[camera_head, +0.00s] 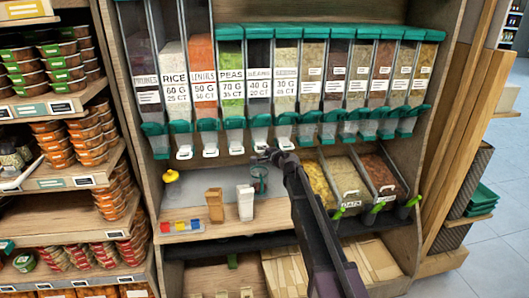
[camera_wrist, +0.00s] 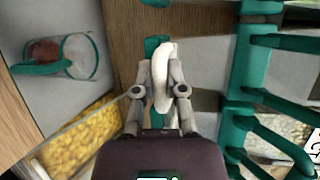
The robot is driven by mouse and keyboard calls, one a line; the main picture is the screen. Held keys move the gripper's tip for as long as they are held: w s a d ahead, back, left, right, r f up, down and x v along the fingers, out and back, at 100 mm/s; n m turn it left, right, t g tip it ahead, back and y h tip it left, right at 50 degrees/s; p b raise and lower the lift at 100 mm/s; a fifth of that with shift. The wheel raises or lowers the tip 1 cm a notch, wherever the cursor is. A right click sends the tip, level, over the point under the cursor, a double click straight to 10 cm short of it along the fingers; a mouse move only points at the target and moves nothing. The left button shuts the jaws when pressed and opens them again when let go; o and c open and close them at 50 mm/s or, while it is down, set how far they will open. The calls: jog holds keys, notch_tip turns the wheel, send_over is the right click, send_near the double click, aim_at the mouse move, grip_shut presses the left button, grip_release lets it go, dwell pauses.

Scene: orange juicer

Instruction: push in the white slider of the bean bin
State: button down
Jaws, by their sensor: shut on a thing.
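The bean bin (camera_head: 259,87) hangs in the row of clear bins, with a white label and a teal spout. Its white slider (camera_wrist: 163,70) is between my fingertips in the wrist view. In the head view my gripper (camera_head: 268,154) is just below the bean bin's spout and partly covers the slider. In the wrist view my gripper (camera_wrist: 161,82) is shut on the slider. How far the slider sticks out cannot be told.
A clear cup with a teal rim (camera_wrist: 82,56) and reddish-brown contents stands below; it also shows in the head view (camera_head: 260,184). Brown (camera_head: 215,205) and white (camera_head: 245,203) boxes stand left of it. Open food bins (camera_head: 349,182) lie right. Neighbouring spouts are close by.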

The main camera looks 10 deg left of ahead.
jog(key=shift+w+a+r, duration=0.1)
jog(key=shift+w+a, duration=0.15)
jog(key=shift+w, duration=0.4)
jog(key=shift+w+a, duration=0.2)
jog(key=shift+w, duration=0.5)
jog(key=shift+w+a+r, duration=0.1)
jog(key=shift+w+a, duration=0.15)
jog(key=shift+w, duration=0.4)
jog(key=c, duration=0.7)
grip_release()
jog(key=shift+f, duration=0.1)
jog(key=shift+s, duration=0.1)
jog(key=shift+s+f, duration=0.1)
